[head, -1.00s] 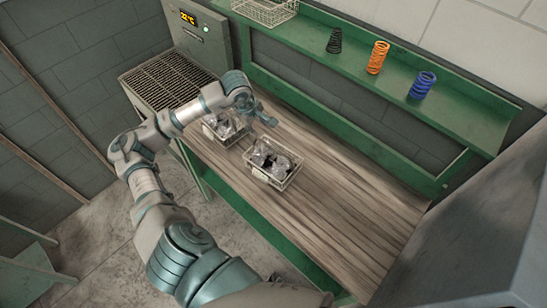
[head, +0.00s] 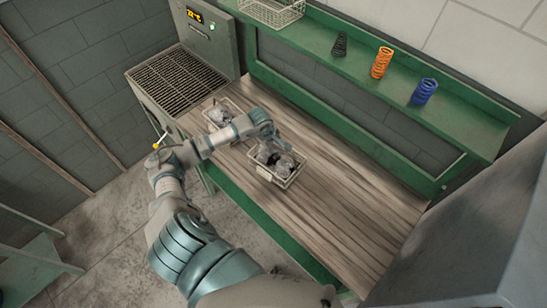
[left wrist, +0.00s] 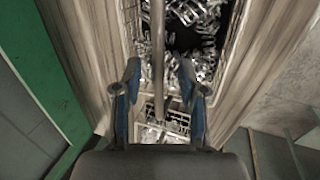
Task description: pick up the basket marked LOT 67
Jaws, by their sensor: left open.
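Two wire baskets of metal parts stand on the wooden bench. The nearer basket (head: 281,181) is under my left gripper (head: 280,140); the other basket (head: 207,115) is behind it to the left, partly hidden by my arm. I cannot read a lot number on either in these views. In the left wrist view my left gripper (left wrist: 160,82) is open, its blue-grey fingers on either side of a thin bar (left wrist: 158,40), apparently a basket handle. Below lies a basket (left wrist: 236,42) with shiny metal parts. I cannot tell whether the fingers touch the bar. My right gripper is out of view.
A grated unit (head: 178,82) with a display stands at left. The bench's right part is clear.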

